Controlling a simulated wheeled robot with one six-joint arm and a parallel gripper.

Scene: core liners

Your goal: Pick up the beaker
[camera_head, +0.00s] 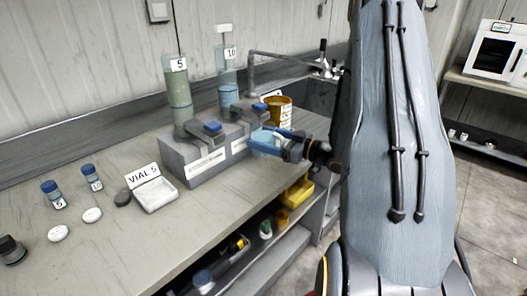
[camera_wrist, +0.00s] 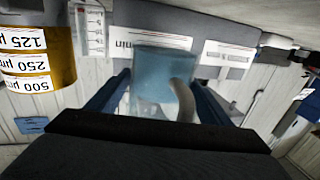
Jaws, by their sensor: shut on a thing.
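The beaker (camera_wrist: 152,75) shows in the wrist view as a clear vessel with blue-tinted contents, between the two blue fingers of my gripper (camera_wrist: 160,100). My gripper is shut on it. In the head view the beaker (camera_head: 264,143) is a pale blue shape at the end of my gripper (camera_head: 272,142), in front of the grey column stand near the bench's front edge. A curved grey tube or handle shows in front of the beaker in the wrist view. Whether its base touches the bench is hidden.
The grey stand (camera_head: 190,160) holds tall cylinders marked 5 (camera_head: 178,90) and 10 (camera_head: 226,65). A yellow container (camera_head: 279,106) stands behind my gripper. Blue-capped vials (camera_head: 52,193), a white tray (camera_head: 155,194) and white discs are on the bench at left. The bench front is mostly clear.

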